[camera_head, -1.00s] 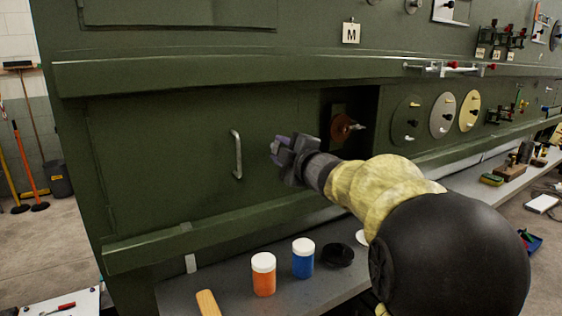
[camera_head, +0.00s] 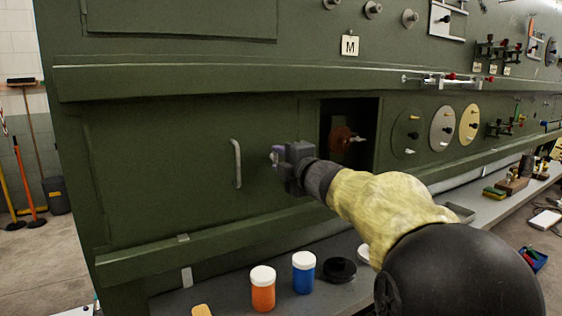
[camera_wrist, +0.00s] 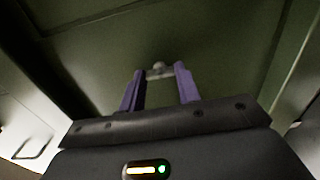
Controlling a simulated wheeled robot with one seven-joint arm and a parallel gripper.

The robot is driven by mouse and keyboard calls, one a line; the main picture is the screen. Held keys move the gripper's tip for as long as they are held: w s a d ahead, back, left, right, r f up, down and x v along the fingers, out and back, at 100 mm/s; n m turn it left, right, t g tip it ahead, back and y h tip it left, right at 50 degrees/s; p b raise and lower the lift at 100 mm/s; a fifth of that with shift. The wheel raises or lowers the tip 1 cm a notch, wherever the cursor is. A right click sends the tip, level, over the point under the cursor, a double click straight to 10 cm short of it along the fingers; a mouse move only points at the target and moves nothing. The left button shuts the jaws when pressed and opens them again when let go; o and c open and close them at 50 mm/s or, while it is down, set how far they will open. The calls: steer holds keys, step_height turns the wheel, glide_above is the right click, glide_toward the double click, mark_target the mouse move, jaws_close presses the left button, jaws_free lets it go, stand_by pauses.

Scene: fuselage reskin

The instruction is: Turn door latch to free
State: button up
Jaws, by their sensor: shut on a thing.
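The green door (camera_head: 160,165) is flat against the cabinet, with a pale upright handle (camera_head: 236,163) on its right part. The door latch is a small pale metal piece (camera_wrist: 158,69) between the tips of my gripper's purple fingers in the wrist view. My gripper (camera_head: 277,157) is at the door's surface, right of the handle and left of the dark opening. It is shut on the latch (camera_head: 274,158), which is mostly hidden behind the fingers in the head view. The latch's exact angle cannot be told.
An open recess with a red-brown disc (camera_head: 341,138) lies right of my gripper. Round plates (camera_head: 443,128) are mounted further right. A ledge (camera_head: 200,240) runs below the door. An orange jar (camera_head: 263,292) and a blue jar (camera_head: 303,275) stand on the grey bench below.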

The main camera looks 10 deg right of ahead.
steer(key=o, duration=1)
steer(key=v, duration=1.7)
steer(key=shift+s+d, duration=0.1)
steer(key=shift+s, duration=0.1)
